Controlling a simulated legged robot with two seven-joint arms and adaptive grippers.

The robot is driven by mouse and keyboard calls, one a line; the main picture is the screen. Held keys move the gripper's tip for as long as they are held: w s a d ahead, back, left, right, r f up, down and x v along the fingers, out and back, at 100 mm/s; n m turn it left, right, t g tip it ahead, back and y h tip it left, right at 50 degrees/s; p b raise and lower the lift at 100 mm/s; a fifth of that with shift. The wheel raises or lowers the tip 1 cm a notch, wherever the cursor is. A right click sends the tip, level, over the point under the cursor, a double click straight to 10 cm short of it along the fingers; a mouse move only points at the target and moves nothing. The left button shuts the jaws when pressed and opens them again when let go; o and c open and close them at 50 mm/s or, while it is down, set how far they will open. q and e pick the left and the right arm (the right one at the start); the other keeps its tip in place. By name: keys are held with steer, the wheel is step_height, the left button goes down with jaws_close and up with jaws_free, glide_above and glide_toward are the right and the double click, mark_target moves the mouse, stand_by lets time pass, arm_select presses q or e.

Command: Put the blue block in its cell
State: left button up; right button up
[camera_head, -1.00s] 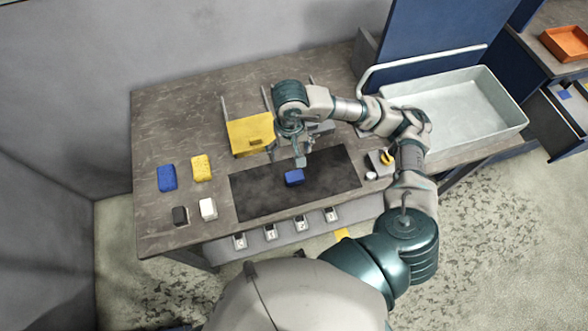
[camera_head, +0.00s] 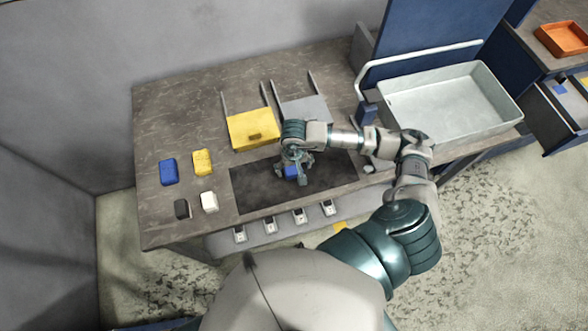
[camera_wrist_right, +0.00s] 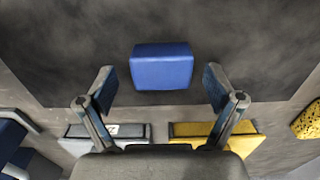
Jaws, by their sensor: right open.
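The small blue block (camera_head: 289,173) lies on the dark mat (camera_head: 250,190), partly hidden by my right gripper (camera_head: 299,170). In the right wrist view the blue block (camera_wrist_right: 162,68) shows whole, between the spread fingertips of my open right gripper (camera_wrist_right: 159,80). I see no finger contact with it; their height difference is hard to tell. Behind the mat are a yellow-fronted cell (camera_head: 250,130) and a grey cell (camera_head: 307,110) with side rails. In the wrist view the yellow cell (camera_wrist_right: 205,130) and grey cell (camera_wrist_right: 105,131) show near the lower edge. My left gripper is not in view.
A large grey tray (camera_head: 440,112) stands at the right. Several small labelled items line the front edge.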

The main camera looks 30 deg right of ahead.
steer(key=shift+a+f, duration=0.1)
steer(key=shift+f, duration=0.6)
steer(key=c, duration=1.5)
